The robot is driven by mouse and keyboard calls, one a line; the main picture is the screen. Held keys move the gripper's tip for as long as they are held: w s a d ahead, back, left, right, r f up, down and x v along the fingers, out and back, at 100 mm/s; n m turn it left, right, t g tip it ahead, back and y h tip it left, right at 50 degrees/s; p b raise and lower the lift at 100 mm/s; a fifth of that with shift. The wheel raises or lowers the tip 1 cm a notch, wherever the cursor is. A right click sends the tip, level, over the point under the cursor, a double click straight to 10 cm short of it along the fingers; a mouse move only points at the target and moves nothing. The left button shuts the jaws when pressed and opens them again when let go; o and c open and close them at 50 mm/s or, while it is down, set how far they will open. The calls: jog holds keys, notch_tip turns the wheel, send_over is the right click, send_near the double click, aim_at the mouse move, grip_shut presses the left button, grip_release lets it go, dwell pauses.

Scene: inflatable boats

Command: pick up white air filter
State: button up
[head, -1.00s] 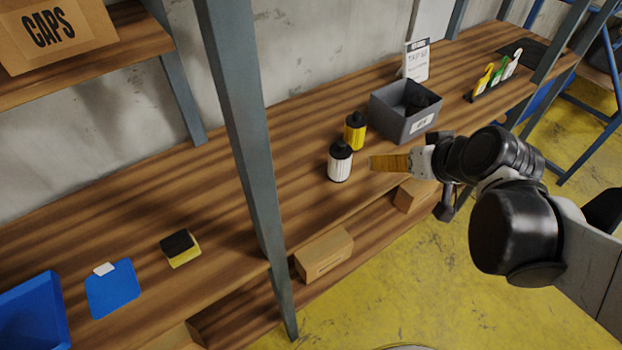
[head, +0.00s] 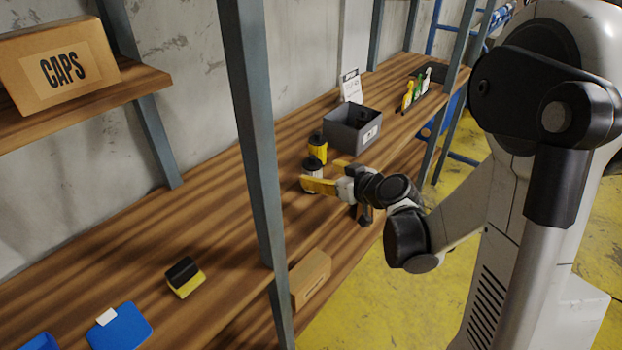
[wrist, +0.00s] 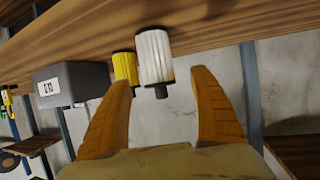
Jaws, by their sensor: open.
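The white air filter (head: 312,173) stands upright on the wooden shelf, a ribbed white cylinder with a black cap. In the head view, one finger of my gripper (head: 319,174) partly hides its body. In the wrist view, the white filter (wrist: 154,55) appears upside down between the lines of the two orange fingers of my gripper (wrist: 166,80), nearer the left one. The fingers are spread wide with nothing gripped. I cannot tell whether either finger touches the filter.
A yellow filter (head: 317,150) stands right behind the white one. A grey bin (head: 352,130) is beyond, to the right. A grey upright post (head: 255,130) rises at the shelf's front to the left. A sponge (head: 184,277) and blue clipboard (head: 121,328) lie nearer.

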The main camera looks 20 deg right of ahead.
aim_at(318, 172)
jog(key=b+x, duration=0.2)
jog(key=x, duration=0.3)
jog(key=shift+w+d+f, duration=0.1)
jog(key=shift+w, duration=0.1)
jog(key=c, duration=1.3)
